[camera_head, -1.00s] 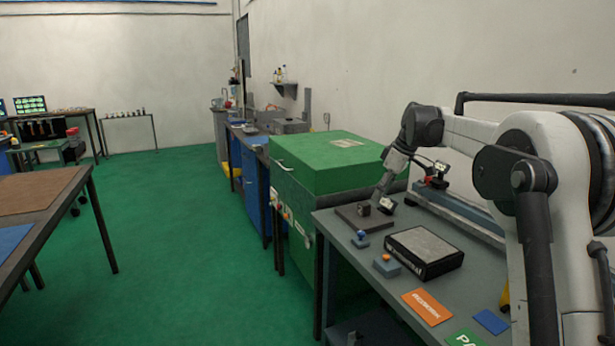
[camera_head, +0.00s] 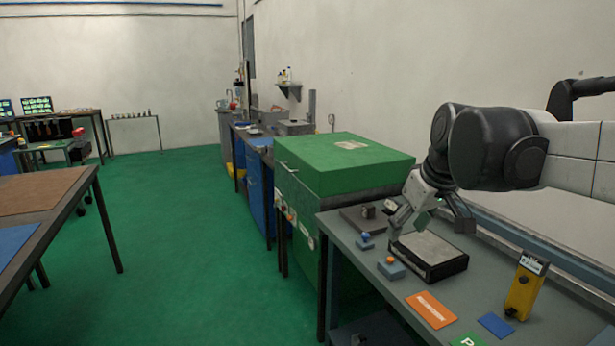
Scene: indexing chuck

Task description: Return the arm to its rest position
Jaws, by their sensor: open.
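My gripper (camera_head: 407,231) is at the end of my arm, which reaches in from the right. It is open and nothing shows between its fingers. It points down at the far left part of a black box with a grey top (camera_head: 432,254) on the grey workbench (camera_head: 362,275). I cannot tell whether the fingers touch the box. My arm is bent, its dark wrist above the bench.
A dark block on a plate (camera_head: 366,211) stands behind. Two blue blocks with knobs (camera_head: 392,269) (camera_head: 365,241) lie left of the box. A yellow device (camera_head: 524,290) stands at the right. Orange (camera_head: 431,309) and blue (camera_head: 494,324) cards lie in front. A green cabinet (camera_head: 342,165) stands behind.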

